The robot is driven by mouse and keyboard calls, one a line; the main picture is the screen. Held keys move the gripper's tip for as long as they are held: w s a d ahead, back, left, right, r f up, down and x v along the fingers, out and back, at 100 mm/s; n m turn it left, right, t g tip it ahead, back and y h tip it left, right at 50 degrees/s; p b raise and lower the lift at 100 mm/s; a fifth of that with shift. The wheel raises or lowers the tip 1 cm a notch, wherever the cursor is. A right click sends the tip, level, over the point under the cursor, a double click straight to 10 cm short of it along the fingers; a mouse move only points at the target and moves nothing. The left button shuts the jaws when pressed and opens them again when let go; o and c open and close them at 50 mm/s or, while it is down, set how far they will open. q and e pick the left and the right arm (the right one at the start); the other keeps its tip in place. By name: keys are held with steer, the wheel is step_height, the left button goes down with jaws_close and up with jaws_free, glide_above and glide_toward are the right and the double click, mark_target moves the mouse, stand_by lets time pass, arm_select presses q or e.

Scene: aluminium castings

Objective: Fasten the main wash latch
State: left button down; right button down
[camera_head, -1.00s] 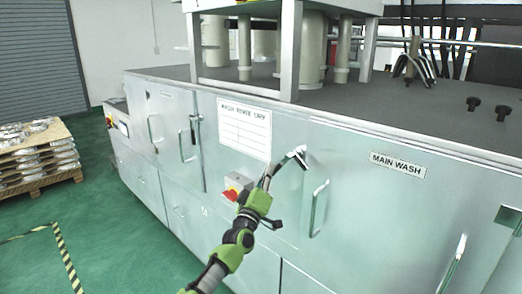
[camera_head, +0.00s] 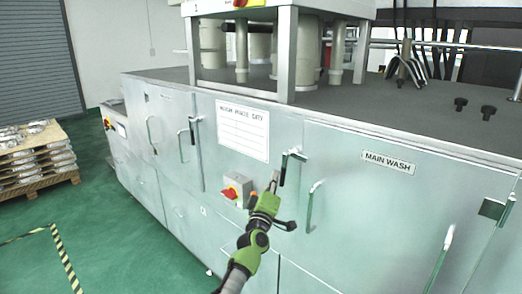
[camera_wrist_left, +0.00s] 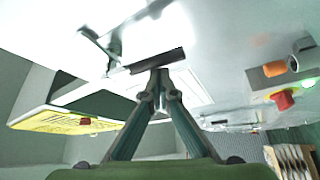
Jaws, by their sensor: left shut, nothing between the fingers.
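The main wash latch (camera_head: 284,169) sits on the grey machine front, at the left edge of the door with the MAIN WASH label (camera_head: 389,162). Its dark lever hangs nearly straight down, with a short bright piece reaching right at its top. My left gripper (camera_head: 275,177) is shut and empty, with its tips just left of the lever. In the left wrist view, the shut fingertips (camera_wrist_left: 158,76) are at a dark bar, which appears to be the lever (camera_wrist_left: 158,61). I cannot tell whether they touch. My right gripper is not in view.
A door handle (camera_head: 312,206) stands out just right of the latch. A red and yellow switch box (camera_head: 236,189) is left of my gripper. Another latch (camera_head: 193,130) and handles are further left. A pallet of castings (camera_head: 38,160) stands on the green floor.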

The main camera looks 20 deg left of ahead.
arm_select(q)
steer(key=shift+d+f, duration=0.25)
steer(key=shift+d, duration=0.25)
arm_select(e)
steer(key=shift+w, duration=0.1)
arm_select(q)
steer(key=shift+s+d+f, duration=0.1)
steer(key=shift+d, duration=0.15)
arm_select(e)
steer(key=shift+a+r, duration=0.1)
arm_select(q)
steer(key=shift+a, duration=0.1)
